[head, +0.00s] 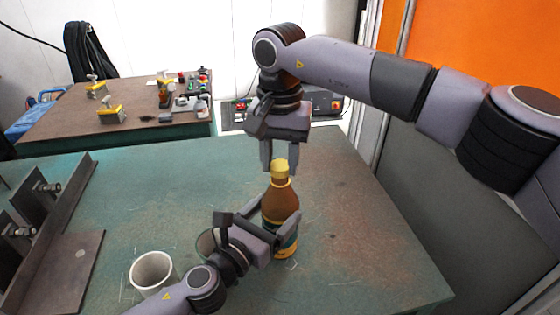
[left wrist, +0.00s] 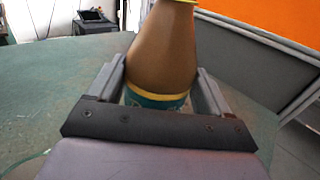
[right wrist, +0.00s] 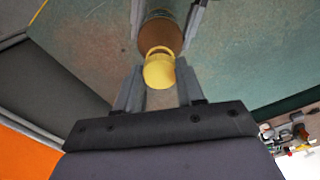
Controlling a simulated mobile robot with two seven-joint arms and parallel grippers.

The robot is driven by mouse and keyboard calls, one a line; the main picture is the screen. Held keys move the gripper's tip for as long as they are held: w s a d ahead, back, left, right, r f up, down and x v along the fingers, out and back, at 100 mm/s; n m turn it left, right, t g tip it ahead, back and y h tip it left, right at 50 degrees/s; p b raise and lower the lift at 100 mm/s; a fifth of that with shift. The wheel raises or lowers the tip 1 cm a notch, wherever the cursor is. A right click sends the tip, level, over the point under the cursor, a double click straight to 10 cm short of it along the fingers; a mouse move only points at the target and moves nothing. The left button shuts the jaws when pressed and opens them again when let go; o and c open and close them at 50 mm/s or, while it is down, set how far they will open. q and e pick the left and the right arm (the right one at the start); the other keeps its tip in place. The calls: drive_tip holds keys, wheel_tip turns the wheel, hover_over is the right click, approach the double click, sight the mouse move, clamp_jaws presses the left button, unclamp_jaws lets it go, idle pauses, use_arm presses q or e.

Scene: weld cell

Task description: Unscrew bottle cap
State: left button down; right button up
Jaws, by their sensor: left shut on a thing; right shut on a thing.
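A brown bottle (head: 280,204) with a yellow cap (head: 280,166) stands upright on the green table. My left gripper (head: 281,221) is shut around the bottle's body from the front left. The left wrist view shows the bottle (left wrist: 163,55) between both fingers, just above its green and yellow label (left wrist: 155,101). My right gripper (head: 273,160) comes down from above and is shut on the cap. In the right wrist view the cap (right wrist: 159,71) is between the fingertips, on the bottle's neck. The cap's threads are hidden.
A white cup (head: 152,268) stands at the front, left of my left gripper. Dark metal brackets (head: 62,215) stand at the left. A brown bench (head: 75,126) with tools is behind. The table right of the bottle is clear.

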sight(280, 165)
drive_tip(key=shift+r, duration=0.45)
drive_tip(key=shift+r, duration=2)
use_arm(q)
unclamp_jaws()
